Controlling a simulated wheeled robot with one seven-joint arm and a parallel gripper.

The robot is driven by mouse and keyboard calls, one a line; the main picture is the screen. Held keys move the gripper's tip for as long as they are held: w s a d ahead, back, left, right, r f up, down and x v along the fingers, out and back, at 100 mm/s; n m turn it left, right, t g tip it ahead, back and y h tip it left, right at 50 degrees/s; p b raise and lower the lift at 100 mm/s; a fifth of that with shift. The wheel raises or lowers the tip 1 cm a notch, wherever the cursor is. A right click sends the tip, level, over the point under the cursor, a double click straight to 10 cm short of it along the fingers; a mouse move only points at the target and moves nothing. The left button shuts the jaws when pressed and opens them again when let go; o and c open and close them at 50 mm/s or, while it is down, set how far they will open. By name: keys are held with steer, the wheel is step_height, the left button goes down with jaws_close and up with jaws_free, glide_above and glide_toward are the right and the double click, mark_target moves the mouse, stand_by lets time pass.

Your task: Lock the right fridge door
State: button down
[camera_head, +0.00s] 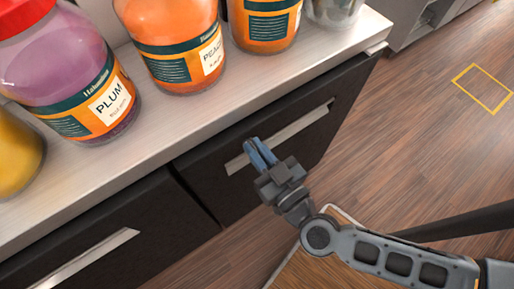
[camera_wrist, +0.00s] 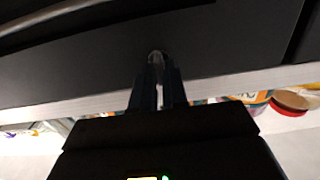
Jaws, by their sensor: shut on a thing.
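The right fridge door (camera_head: 235,195) is a dark panel under the counter and looks about flush with its neighbour. Its long silver handle (camera_head: 300,124) runs along the upper part. In the wrist view my gripper (camera_wrist: 157,70) points at the dark door (camera_wrist: 90,65), with a small pale piece between the fingertips. The fingers hide part of the handle.
The left fridge door (camera_head: 110,225) has its own silver handle (camera_head: 90,258). The pale countertop (camera_head: 180,125) above holds several jars, including a plum jar (camera_head: 75,80) and a peach jar (camera_head: 175,45). Wooden floor (camera_head: 410,130) lies open on the right.

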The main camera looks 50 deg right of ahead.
steer(key=shift+m, duration=0.3)
steer(key=m, duration=0.2)
steer(key=m+b, duration=0.1)
steer(key=m, duration=0.5)
steer(key=shift+d+f, duration=0.2)
steer(key=shift+d, duration=0.1)
steer(key=m+b, duration=0.2)
steer(key=m, duration=0.2)
steer(key=shift+s+f+m, duration=0.1)
steer(key=shift+m, duration=0.3)
steer(key=shift+d+f+m+b, duration=0.1)
steer(key=shift+m+b, duration=0.8)
steer(key=shift+m, duration=1.3)
steer(key=c, duration=1.3)
jaws_free()
